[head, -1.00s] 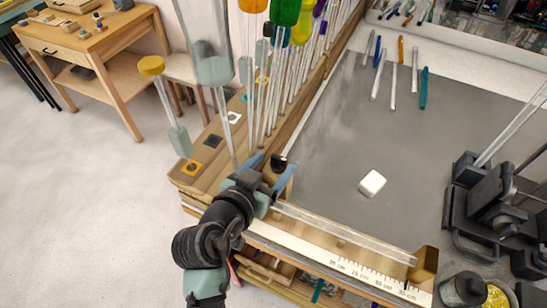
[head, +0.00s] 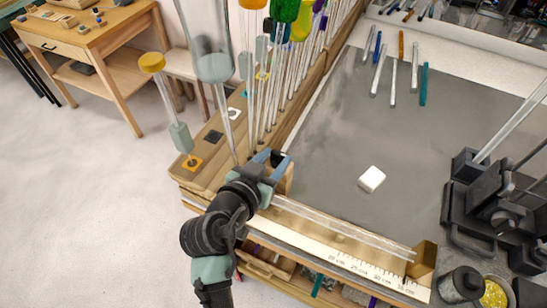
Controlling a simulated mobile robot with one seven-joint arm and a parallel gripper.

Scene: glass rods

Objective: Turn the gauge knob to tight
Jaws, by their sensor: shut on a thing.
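The gauge runs along the front of the bench, with a white ruler scale (head: 360,270), a clear glass rod (head: 340,232) lying along it and a wooden end block (head: 422,262) at its right. A second wooden block (head: 287,180) stands at its left end. My gripper (head: 272,159) is at the top of this left block, its bluish fingers shut around the dark gauge knob. The fingers hide nearly all of the knob, so its setting cannot be read.
Upright glass rods with coloured tops (head: 285,60) stand close behind my gripper. A white block (head: 371,179) lies on the grey mat (head: 330,150). Several loose rods lie at the back. A black fixture (head: 490,200) stands at right.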

